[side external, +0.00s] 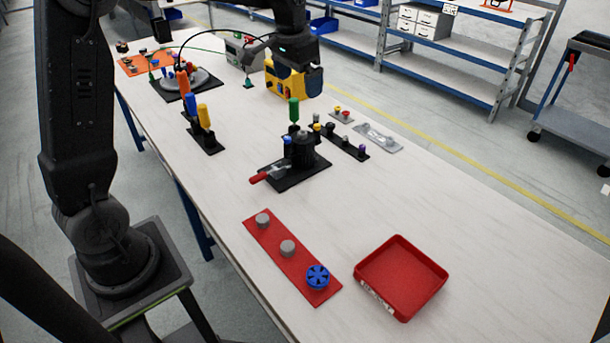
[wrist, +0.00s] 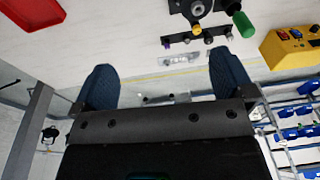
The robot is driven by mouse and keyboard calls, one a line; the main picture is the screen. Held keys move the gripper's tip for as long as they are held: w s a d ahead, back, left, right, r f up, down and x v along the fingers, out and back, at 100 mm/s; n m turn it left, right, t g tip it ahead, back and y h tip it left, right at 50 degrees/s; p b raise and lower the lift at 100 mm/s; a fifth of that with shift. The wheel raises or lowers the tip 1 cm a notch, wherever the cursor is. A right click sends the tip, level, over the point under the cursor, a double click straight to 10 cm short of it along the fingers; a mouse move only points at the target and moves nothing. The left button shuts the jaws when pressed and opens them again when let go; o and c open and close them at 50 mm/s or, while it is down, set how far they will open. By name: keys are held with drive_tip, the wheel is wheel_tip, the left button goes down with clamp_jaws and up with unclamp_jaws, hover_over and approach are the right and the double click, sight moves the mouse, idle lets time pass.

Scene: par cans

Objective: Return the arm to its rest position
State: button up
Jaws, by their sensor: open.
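My gripper (wrist: 163,62) is open in the wrist view. Its two dark fingers stand wide apart, with nothing held between them. In the side external view, my dark wrist (side external: 290,40) hangs in from the top edge, in front of the yellow box (side external: 284,84); the fingertips are hard to make out there. The wrist camera looks past the fingers at the table and the floor beyond. A red plate (side external: 268,249) lies on the near table with two grey cylinders (side external: 287,248) and a blue round wheel-like part (side external: 318,277) on it.
An empty-looking red tray (side external: 432,268) sits right of the plate. A black fixture (side external: 300,152) with a red handle, a green-handled tool (side external: 294,110) and a stand of coloured handles (side external: 204,116) occupy mid-table. Shelves (side external: 450,60) stand beyond. The white table (side external: 220,185) is bare between.

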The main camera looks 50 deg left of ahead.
drive_tip(key=s+d+r+t, duration=0.1)
drive_tip(key=s+d+r, duration=0.1)
drive_tip(key=s+d, duration=0.35)
drive_tip(key=s+d+r+t, duration=0.1)
drive_tip(key=s+d+r, duration=0.1)
drive_tip(key=s, duration=0.6)
drive_tip(key=s+d+f+t, duration=0.1)
drive_tip(key=s+d, duration=0.1)
drive_tip(key=s, duration=0.3)
drive_tip(key=s+d+f, duration=0.1)
drive_tip(key=s+f, duration=0.1)
drive_tip(key=s, duration=0.4)
drive_tip(key=shift+s+d+f+t, duration=0.15)
drive_tip(key=shift+d+f+t, duration=0.1)
drive_tip(key=shift+d+t, duration=0.15)
